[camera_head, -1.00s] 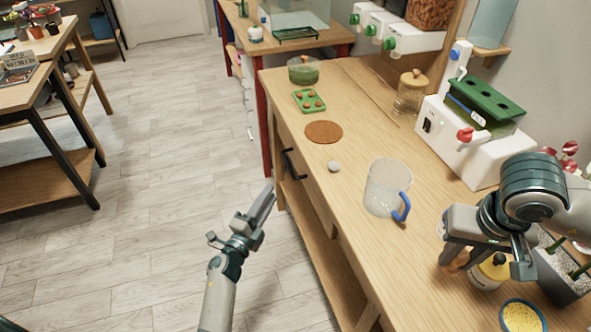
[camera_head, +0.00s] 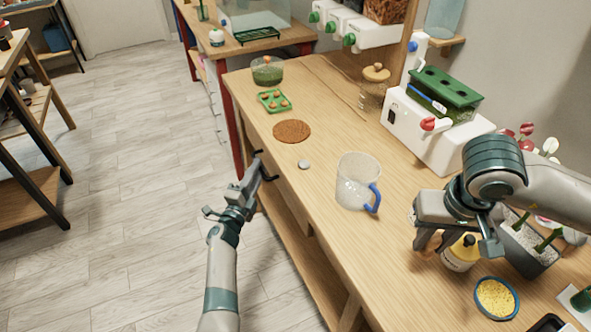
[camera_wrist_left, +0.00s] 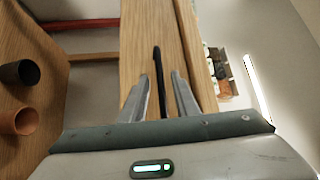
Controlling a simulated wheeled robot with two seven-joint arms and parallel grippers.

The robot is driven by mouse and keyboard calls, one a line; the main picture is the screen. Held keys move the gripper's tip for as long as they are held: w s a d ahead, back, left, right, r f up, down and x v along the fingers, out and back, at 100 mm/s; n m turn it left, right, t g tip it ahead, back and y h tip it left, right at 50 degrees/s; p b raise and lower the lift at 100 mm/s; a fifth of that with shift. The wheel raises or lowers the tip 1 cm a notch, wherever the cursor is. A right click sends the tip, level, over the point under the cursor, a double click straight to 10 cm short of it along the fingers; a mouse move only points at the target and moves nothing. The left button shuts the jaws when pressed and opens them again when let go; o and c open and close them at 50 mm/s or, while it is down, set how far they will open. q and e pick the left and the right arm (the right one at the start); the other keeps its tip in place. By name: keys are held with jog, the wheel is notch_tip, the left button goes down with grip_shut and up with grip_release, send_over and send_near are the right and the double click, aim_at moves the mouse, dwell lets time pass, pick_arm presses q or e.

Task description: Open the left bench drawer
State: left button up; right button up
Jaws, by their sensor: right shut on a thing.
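The left bench drawer has a wooden front (camera_head: 281,205) under the bench top, with a black bar handle (camera_head: 268,170). The drawer looks shut. My left gripper (camera_head: 254,180) is right at the handle, at the bench's front edge. In the left wrist view its two fingers (camera_wrist_left: 161,76) are apart, and the black handle (camera_wrist_left: 157,60) runs into the gap between their tips. Contact cannot be told. My right gripper (camera_head: 430,242) is low over the bench at the right, shut on a small brown thing mostly hidden by the fingers, beside a yellow bottle (camera_head: 459,254).
On the bench top (camera_head: 340,240) stand a clear jug (camera_head: 354,182) with a blue handle, a grey stone (camera_head: 304,164), a brown round mat (camera_head: 292,131), a green tray (camera_head: 273,101) and a yellow-filled bowl (camera_head: 496,298). The floor (camera_head: 130,200) left of the bench is clear.

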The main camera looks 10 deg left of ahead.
pick_arm(q)
grip_shut()
